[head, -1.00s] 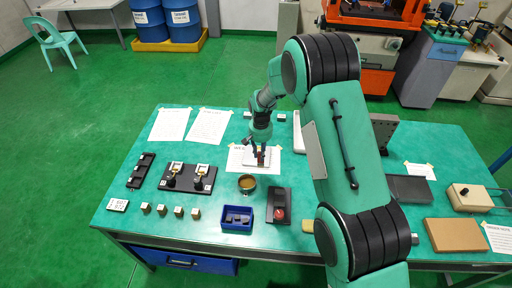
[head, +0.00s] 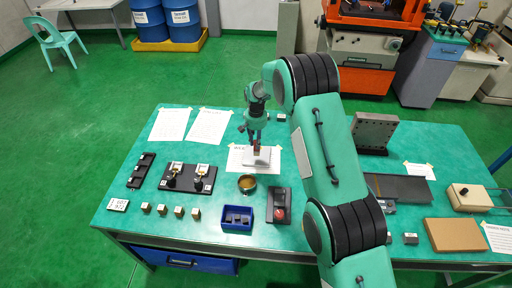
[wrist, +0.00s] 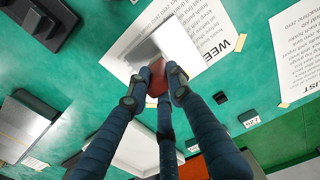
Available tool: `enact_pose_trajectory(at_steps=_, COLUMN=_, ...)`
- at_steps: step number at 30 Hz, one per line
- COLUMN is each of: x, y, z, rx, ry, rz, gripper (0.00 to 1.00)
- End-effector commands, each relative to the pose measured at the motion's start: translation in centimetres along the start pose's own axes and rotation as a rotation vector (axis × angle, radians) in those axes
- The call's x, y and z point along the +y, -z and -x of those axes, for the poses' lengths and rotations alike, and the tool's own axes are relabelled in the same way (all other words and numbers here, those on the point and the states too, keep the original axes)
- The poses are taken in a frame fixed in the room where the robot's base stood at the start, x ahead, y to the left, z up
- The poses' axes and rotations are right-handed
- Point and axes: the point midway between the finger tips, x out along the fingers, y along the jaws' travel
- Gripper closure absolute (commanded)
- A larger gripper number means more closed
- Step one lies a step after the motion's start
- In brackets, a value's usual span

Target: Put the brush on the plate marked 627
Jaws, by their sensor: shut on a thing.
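My gripper (head: 255,141) is shut on a small reddish piece (wrist: 157,78), which looks to be part of the brush; its lower end is hard to make out. It is over a pale block-like thing (head: 262,159) lying on a printed sheet. In the wrist view the pale grey face (wrist: 168,45) lies just beyond the fingertips (wrist: 158,84); I cannot tell if the held piece touches it. A small label reading 627 (wrist: 250,121) shows near the far table edge, by a dark piece.
A brass-coloured bowl (head: 247,184), a blue bin (head: 237,218) and a dark tray with a red item (head: 279,206) stand in front. A black two-station fixture (head: 188,178) is at left. A grey upright plate (head: 373,132) stands behind my arm at right.

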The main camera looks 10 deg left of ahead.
Motion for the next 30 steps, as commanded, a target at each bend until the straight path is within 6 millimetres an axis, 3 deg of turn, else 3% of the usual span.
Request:
enact_pose_trajectory(at_steps=7, x=0.0, y=0.0, z=-0.5, rx=-0.001, ry=0.000, rz=0.000, gripper=1.00)
enact_pose_trajectory(at_steps=17, x=0.0, y=-0.1, z=-3.3, rx=-0.001, ry=0.000, rz=0.000, gripper=1.00)
enact_pose_trajectory(at_steps=30, x=0.0, y=-0.1, z=-3.7, rx=0.000, ry=0.000, rz=0.000, gripper=1.00)
